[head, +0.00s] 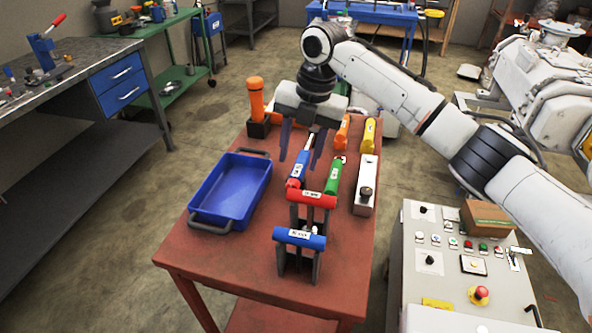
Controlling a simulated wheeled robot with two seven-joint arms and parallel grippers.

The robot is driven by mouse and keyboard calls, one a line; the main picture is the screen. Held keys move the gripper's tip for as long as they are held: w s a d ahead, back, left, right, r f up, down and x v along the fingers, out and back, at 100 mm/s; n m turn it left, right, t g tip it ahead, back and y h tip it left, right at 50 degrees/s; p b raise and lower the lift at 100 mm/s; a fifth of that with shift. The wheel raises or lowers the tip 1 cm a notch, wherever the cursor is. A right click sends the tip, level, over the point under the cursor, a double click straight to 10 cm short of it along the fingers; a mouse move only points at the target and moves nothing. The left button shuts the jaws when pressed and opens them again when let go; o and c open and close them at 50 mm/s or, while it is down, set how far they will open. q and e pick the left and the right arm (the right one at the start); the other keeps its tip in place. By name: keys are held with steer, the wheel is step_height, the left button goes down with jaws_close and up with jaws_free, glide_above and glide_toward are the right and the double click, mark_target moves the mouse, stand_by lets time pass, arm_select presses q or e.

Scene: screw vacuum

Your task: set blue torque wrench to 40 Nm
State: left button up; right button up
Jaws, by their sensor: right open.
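A blue-handled wrench (297,177) with a white label and a thin metal shaft lies on the red table, pointing away from me. Its near end is by a red labelled handle (312,199) on a dark stand. My right gripper (300,163) points down over the blue-handled wrench, its two dark fingers apart on either side of it. I see no contact, and the gripper hides part of the far end. A second blue labelled handle (299,238) lies across the front of the stand. The label settings are too small to read. My left gripper is out of view.
A green handle (333,176) lies right of the wrench, with a grey block with a knob (365,187) beyond it. Yellow (369,133) and orange (342,131) handles are behind. A blue tray (203,214) is left. The table's front left (220,255) is bare. A control panel (420,270) stands right.

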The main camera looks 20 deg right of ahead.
steer(key=shift+s+d+r, duration=0.1)
steer(key=shift+d+r, duration=0.05)
steer(key=shift+r, duration=0.85)
